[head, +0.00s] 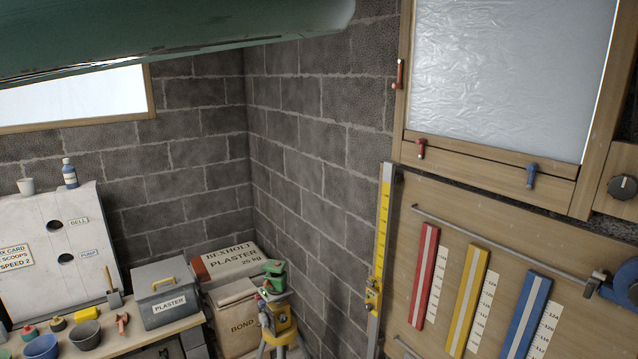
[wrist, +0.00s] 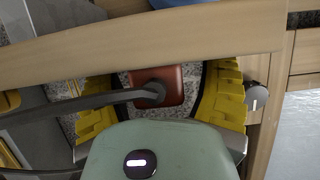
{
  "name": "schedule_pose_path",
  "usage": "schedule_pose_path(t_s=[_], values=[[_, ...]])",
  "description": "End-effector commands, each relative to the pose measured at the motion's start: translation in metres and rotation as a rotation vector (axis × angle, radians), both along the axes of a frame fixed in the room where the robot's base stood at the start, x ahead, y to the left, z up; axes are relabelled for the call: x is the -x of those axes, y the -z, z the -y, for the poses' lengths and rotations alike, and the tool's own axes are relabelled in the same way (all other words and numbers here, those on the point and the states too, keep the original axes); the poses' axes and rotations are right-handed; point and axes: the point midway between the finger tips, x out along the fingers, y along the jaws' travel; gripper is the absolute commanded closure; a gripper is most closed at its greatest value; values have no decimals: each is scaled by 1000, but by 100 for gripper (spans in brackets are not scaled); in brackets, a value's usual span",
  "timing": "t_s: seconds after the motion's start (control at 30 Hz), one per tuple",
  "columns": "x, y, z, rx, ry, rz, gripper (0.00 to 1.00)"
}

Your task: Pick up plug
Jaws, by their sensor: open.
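In the wrist view, my gripper (wrist: 163,82) is open, with yellow ribbed fingers wide apart at left and right. Between the fingers shows a red-brown square piece (wrist: 172,76) with a dark grey rounded part and a dark strip running left from it. It may be the plug, but I cannot tell for sure. The fingers stand apart from it on both sides, and its depth is unclear. The green body of my gripper hides what lies below. My gripper is not in the head view, and I can make out no sure plug there.
A wooden beam (wrist: 150,52) crosses above the fingers in the wrist view. The head view shows a workbench (head: 165,334) with a grey plaster box (head: 165,293), sacks and a yellow tripod instrument (head: 280,315). A wooden board (head: 397,270) with coloured strips fills the right.

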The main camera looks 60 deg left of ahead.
Motion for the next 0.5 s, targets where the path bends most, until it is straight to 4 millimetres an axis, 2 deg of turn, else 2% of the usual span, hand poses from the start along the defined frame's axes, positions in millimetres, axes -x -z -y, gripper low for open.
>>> schedule_pose_path(t_s=[0.17, 0.2, 0.5], values=[[0, 1, -1, 0, -2, 1, 28], [0, 1, -1, 0, -2, 1, 24], [0, 1, -1, -1, -2, 1, 55]])
